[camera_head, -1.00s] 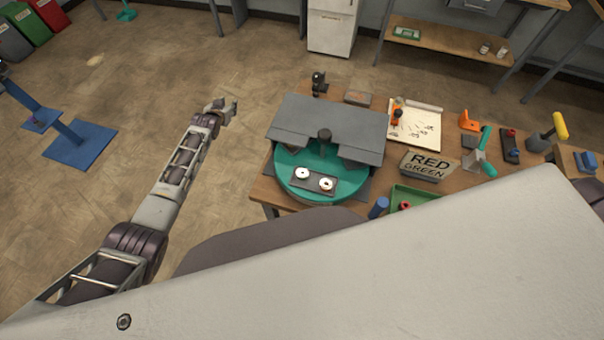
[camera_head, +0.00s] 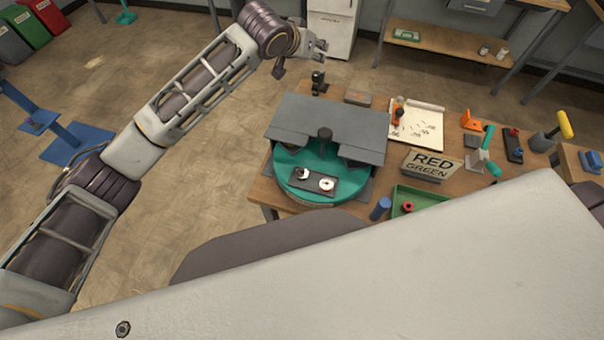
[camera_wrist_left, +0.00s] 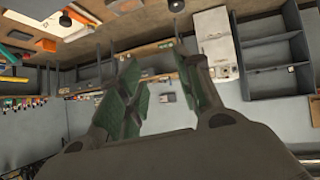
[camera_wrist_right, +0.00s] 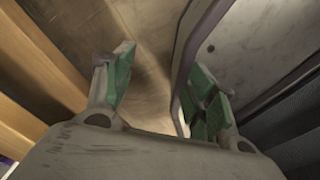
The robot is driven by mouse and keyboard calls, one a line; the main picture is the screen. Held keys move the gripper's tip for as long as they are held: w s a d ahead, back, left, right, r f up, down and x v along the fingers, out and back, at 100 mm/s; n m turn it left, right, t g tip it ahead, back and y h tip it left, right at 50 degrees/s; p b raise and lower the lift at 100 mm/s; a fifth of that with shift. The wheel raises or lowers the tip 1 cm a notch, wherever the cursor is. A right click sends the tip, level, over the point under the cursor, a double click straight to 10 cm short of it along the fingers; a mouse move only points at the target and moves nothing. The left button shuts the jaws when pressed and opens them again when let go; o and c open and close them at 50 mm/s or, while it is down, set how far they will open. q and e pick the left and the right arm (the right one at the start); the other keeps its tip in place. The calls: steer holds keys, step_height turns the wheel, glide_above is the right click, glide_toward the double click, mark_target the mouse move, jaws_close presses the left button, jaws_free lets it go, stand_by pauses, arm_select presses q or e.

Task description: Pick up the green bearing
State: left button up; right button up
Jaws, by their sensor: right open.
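I cannot make out a green bearing in any view. A green tray (camera_head: 428,197) on the workbench holds a small red ring (camera_head: 408,207), and my own body hides part of the tray. Two round white-and-dark pieces (camera_head: 327,184) sit on a dark plate on the teal turntable. My left gripper (camera_head: 302,56) is open and empty, raised beyond the bench's far left side. The left wrist view shows its fingers (camera_wrist_left: 165,95) apart. My right gripper (camera_wrist_right: 165,85) is open and empty beside a grey panel; it is hidden in the head view.
A sign reading RED and GREEN (camera_head: 432,163) stands behind the tray. A blue cylinder (camera_head: 380,208) stands left of the tray. A grey fixture (camera_head: 330,120) covers the turntable's back. Tools crowd the bench's right side. The floor left of the bench is mostly clear.

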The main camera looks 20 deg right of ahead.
arm_select(q)
steer(key=s+f+g+y, duration=0.1)
steer(key=s+g, duration=0.1)
steer(key=s, duration=0.5)
steer(key=n+g+y, duration=0.4)
steer(key=n+y, duration=0.2)
steer(key=y, duration=0.1)
glide_above(302, 176)
step_height(302, 176, down, 13)
steer(key=shift+r+b, duration=0.1)
steer(key=shift+b, duration=0.2)
steer(key=shift+d+f, duration=0.1)
steer(key=shift+f, duration=0.6)
arm_select(e)
steer(key=shift+w+d+f, duration=0.1)
steer(key=shift+w+f, duration=0.05)
steer(key=shift+f, duration=0.2)
steer(key=shift+d, duration=0.2)
